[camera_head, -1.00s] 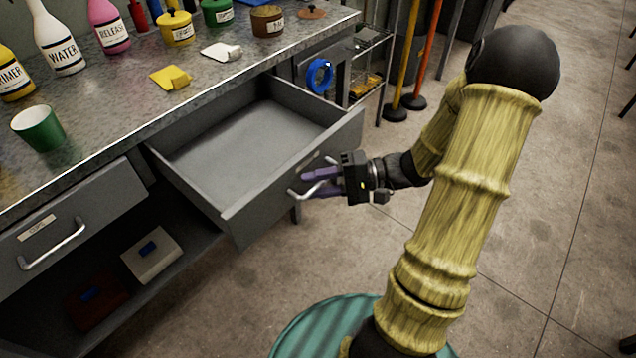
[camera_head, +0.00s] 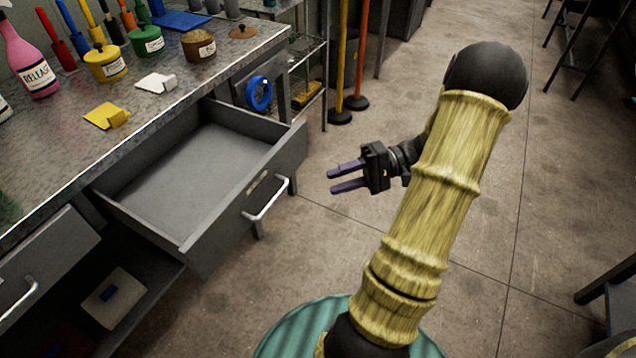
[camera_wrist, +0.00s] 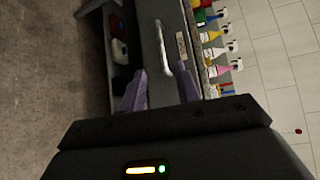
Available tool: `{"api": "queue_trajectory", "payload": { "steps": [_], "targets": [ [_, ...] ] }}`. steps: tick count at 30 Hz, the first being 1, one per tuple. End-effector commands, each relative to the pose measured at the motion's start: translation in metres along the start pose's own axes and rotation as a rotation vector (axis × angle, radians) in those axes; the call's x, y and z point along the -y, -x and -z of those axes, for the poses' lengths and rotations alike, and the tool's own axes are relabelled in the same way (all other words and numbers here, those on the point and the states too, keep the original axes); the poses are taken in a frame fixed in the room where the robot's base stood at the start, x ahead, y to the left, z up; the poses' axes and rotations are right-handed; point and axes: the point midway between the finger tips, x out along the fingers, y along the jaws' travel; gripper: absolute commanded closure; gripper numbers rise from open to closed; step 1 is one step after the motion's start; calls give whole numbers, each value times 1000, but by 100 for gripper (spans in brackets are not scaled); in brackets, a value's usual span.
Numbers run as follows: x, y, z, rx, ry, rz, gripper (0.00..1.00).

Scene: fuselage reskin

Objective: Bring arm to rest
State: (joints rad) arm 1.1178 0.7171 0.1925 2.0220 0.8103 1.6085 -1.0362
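My gripper (camera_head: 347,177) is open and empty, with two purple fingers a little apart, pointing left over the floor. It is clear of the open drawer's handle (camera_head: 267,200), with a gap between them. My arm is in a yellow ribbed sleeve and bent at a dark elbow. In the wrist view my gripper's fingers (camera_wrist: 160,90) stand on either side of the picture, with a silver handle (camera_wrist: 163,48) beyond them.
The grey drawer (camera_head: 190,165) stands pulled out from the workbench (camera_head: 150,108), empty. Bottles, pots and yellow and white scrapers are on the bench. Yellow and orange posts (camera_head: 352,60) stand behind. A dark stool or table edge (camera_head: 610,295) is at right. The floor between is clear.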

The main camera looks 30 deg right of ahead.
Motion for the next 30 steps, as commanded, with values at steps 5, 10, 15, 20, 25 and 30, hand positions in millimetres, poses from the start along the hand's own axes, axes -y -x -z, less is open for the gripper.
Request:
{"api": "queue_trajectory", "payload": {
  "steps": [5, 10, 15, 20, 25, 30],
  "targets": [
    [0, 15, 0, 0, 0, 0, 68],
    [0, 16, 0, 1, 0, 0, 68],
    [0, 16, 0, 0, 0, 0, 68],
    [0, 16, 0, 0, 0, 0, 68],
    [0, 16, 0, 0, 0, 0, 68],
    [0, 17, 0, -2, 0, 0, 68]
  ]
}}
